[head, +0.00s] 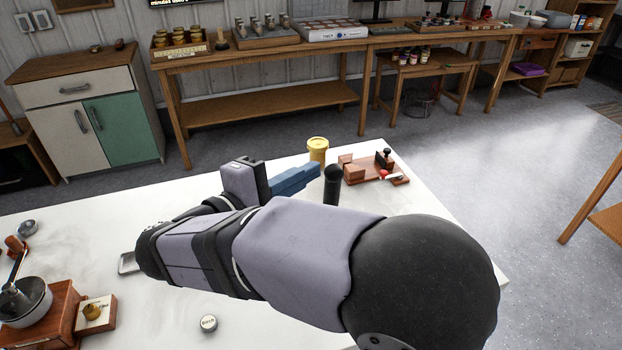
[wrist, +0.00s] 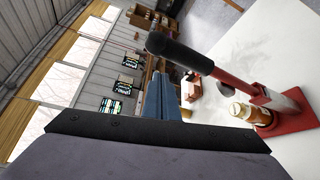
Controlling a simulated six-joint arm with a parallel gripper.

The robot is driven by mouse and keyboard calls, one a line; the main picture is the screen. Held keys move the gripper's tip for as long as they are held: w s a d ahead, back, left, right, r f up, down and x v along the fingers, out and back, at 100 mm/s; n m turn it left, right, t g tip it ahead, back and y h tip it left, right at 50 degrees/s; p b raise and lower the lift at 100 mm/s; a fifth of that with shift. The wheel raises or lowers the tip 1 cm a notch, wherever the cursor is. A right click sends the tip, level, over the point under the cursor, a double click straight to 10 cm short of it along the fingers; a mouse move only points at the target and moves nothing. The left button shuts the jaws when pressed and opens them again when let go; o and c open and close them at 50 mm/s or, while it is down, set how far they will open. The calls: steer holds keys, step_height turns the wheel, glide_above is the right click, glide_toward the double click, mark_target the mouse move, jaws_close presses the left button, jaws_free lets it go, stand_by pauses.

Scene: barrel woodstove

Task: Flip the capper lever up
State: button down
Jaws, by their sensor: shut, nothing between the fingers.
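The capper shows in the wrist view with its red base (wrist: 290,115), a red lever arm (wrist: 235,82) and a black lever handle (wrist: 180,52). In the head view the black handle (head: 332,187) shows just right of my blue fingertips; my arm hides the rest of the capper. A jar or bottle with an amber label (wrist: 252,114) sits by the red base. My gripper (head: 296,179) is shut and empty. In the wrist view my blue fingers (wrist: 160,97) are beside the handle; I cannot tell whether they touch it.
A yellow container (head: 318,150) and a wooden block fixture (head: 368,167) stand beyond my gripper on the white table (head: 440,225). A grinder with a metal bowl (head: 25,302) is at the left. A round tin (head: 208,323) lies near the front. The table's right side is clear.

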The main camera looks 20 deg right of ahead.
steer(key=w+a+f+b+v, duration=0.1)
steer(key=b+v, duration=0.1)
steer(key=v, duration=0.7)
steer(key=shift+a+f, duration=0.2)
steer(key=shift+f, duration=0.1)
